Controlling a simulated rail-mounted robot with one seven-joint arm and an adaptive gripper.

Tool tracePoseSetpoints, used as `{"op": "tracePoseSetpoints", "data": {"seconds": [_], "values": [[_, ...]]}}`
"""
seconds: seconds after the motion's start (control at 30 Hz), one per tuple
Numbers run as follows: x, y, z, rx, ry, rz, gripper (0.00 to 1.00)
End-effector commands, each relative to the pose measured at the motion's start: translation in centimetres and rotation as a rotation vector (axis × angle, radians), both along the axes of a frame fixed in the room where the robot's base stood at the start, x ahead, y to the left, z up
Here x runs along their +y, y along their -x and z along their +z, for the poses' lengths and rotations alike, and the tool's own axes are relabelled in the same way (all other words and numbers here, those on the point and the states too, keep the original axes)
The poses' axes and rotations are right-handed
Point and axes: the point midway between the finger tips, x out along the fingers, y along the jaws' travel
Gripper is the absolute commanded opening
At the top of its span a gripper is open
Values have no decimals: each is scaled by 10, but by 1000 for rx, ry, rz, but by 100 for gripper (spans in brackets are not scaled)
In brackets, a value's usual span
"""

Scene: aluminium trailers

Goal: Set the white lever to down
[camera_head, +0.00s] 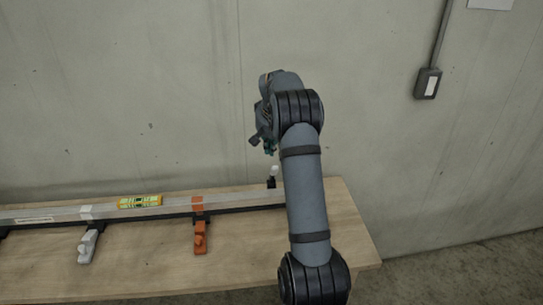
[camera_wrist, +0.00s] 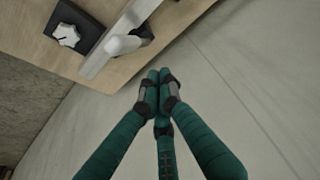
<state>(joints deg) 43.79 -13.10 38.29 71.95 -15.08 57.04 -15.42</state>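The white lever (camera_head: 274,170) stands up from a small black mount (camera_head: 271,183) at the back edge of the bench, just left of my forearm in the head view. In the wrist view the white lever (camera_wrist: 122,44) is a rounded white handle beside the metal rail, at upper left of my fingertips. My gripper (camera_wrist: 157,76) has green fingers whose tips are together with nothing between them, apart from the lever. In the head view my gripper (camera_head: 266,143) hangs above the lever, partly hidden by my arm.
A wooden bench (camera_head: 150,270) carries a long metal rail (camera_head: 240,204) with a yellow level (camera_head: 140,201), an orange clamp (camera_head: 200,238) and a white clamp (camera_head: 88,247). A black box with a white dial (camera_wrist: 67,35) is near the lever. A concrete wall (camera_head: 150,90) stands behind.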

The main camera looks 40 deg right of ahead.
Motion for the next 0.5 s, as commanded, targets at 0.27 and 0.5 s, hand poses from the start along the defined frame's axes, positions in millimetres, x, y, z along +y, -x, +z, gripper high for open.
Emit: {"op": "tracePoseSetpoints", "data": {"seconds": [0.27, 0.5], "values": [[10, 19, -13, -2, 2, 0, 0], [13, 23, -16, -3, 3, 0, 0]]}}
